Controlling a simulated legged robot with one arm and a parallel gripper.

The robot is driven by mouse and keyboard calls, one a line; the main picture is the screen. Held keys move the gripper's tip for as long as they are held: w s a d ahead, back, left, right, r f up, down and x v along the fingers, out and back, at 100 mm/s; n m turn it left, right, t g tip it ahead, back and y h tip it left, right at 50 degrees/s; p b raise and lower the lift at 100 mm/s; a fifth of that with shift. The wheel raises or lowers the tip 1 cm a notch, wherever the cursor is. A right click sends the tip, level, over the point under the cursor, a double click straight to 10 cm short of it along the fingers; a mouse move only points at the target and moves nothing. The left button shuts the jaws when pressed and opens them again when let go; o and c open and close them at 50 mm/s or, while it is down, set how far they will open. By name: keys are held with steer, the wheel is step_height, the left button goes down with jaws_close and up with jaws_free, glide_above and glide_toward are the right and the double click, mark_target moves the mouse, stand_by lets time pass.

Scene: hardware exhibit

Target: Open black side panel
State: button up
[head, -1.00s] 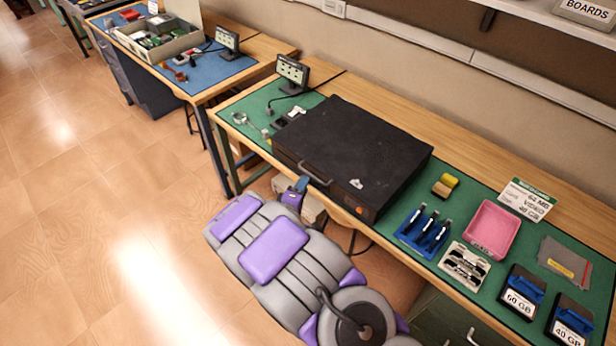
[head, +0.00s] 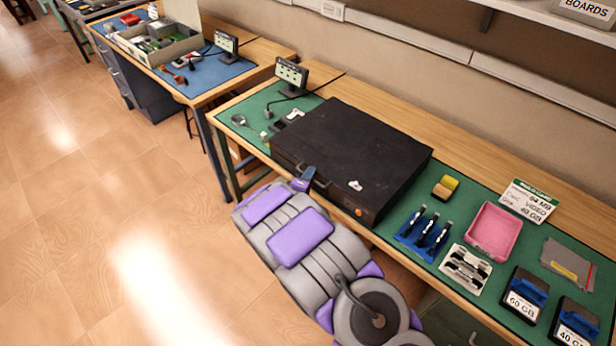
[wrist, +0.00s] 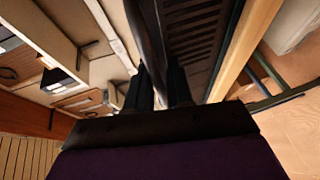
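The black case (head: 350,150) lies flat on the green mat, its broad black panel facing up and closed. A dark handle (head: 320,186) is on its near edge. My gripper (head: 303,180) is at the left end of this handle, level with the case's front side. In the wrist view my gripper's two dark fingers (wrist: 160,85) stand apart, with a dark bar (wrist: 148,40) of the case running between them. A vented dark face (wrist: 193,35) shows beside the bar. I cannot tell whether the fingers touch the bar.
A small monitor (head: 291,74) stands behind the case. A blue tool holder (head: 424,232), a pink tray (head: 494,232) and two drives lie to the right on the mat (head: 470,207). The floor (head: 110,230) left of the bench is clear.

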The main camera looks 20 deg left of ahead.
jaws_close()
steer(key=shift+a, duration=0.1)
steer(key=shift+s, duration=0.1)
